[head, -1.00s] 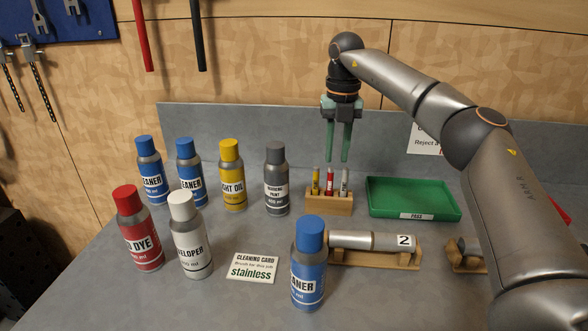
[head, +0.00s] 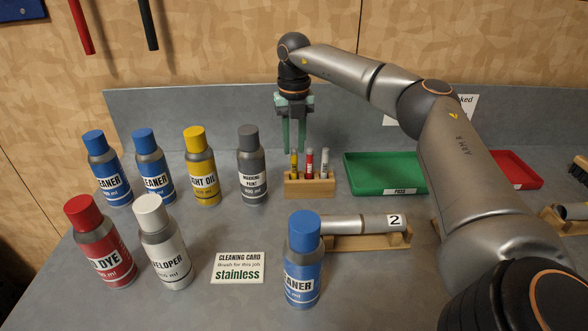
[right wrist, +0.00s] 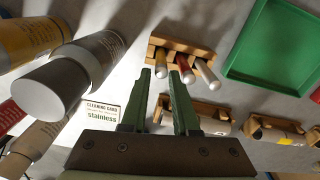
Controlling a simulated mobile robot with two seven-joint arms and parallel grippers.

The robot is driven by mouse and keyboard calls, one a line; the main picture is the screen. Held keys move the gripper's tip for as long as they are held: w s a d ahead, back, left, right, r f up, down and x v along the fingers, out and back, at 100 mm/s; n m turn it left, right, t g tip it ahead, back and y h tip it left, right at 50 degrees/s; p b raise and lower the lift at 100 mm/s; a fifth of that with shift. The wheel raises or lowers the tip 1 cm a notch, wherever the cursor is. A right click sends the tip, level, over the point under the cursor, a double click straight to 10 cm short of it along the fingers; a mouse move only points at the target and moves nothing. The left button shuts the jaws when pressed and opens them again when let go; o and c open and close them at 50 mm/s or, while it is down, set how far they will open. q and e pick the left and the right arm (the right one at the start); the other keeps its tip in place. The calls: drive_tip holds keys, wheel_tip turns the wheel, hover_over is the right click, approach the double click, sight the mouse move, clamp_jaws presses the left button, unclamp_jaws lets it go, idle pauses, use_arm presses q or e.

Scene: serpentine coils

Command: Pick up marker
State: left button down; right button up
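A wooden block (head: 310,190) holds three upright markers in a row: a yellow one (head: 294,165), a red one (head: 310,162) and a white one (head: 325,163). In the right wrist view the yellow marker (right wrist: 161,66), red marker (right wrist: 185,70) and white marker (right wrist: 206,74) stand beyond the fingertips. My right gripper (head: 294,150) points down, open and empty, with its fingertips near the top of the yellow marker in the head view. It also shows in the right wrist view (right wrist: 160,72). I cannot tell the exact depth gap. My left gripper is out of view.
Several spray cans stand left, including a grey can (head: 252,165) close to the block and a blue can (head: 304,260) in front. A metal cylinder (head: 355,225) lies on a wooden cradle. A green tray (head: 385,188) sits right of the block. A card (head: 238,267) lies in front.

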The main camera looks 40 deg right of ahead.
sight(294, 171)
wheel_tip(294, 171, down, 5)
drive_tip(key=shift+w+d, duration=0.1)
clamp_jaws()
idle(0.5)
